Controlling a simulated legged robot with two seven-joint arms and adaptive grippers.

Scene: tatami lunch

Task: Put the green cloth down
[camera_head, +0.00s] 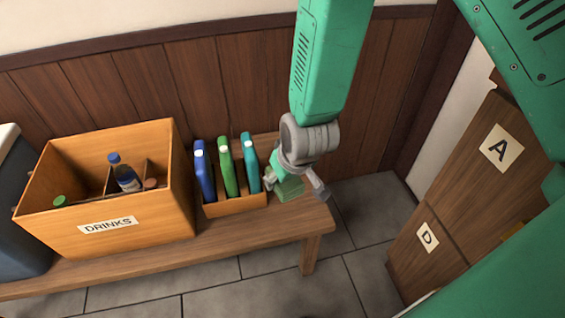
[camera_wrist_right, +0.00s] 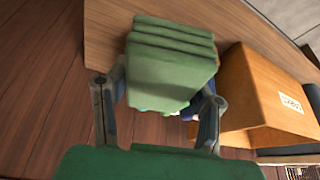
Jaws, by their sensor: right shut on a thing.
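The green cloth (camera_head: 290,190) is a small folded stack at the right end of the wooden bench in the head view. In the right wrist view the folded cloth (camera_wrist_right: 172,75) fills the space between the fingers, its layers visible. My right gripper (camera_head: 296,185) is shut on it, with one finger on each side. The cloth is over or on the bench top; I cannot tell whether it touches. The fingers hide part of it in the head view. My left gripper is not in view.
A small orange holder (camera_head: 236,206) with blue, green and teal upright items stands just left of the cloth. A large box labelled DRINKS (camera_head: 150,222) holds bottles further left. Bare bench (camera_head: 312,216) shows at the right end. Wooden cabinets marked A and D (camera_head: 465,190) stand right.

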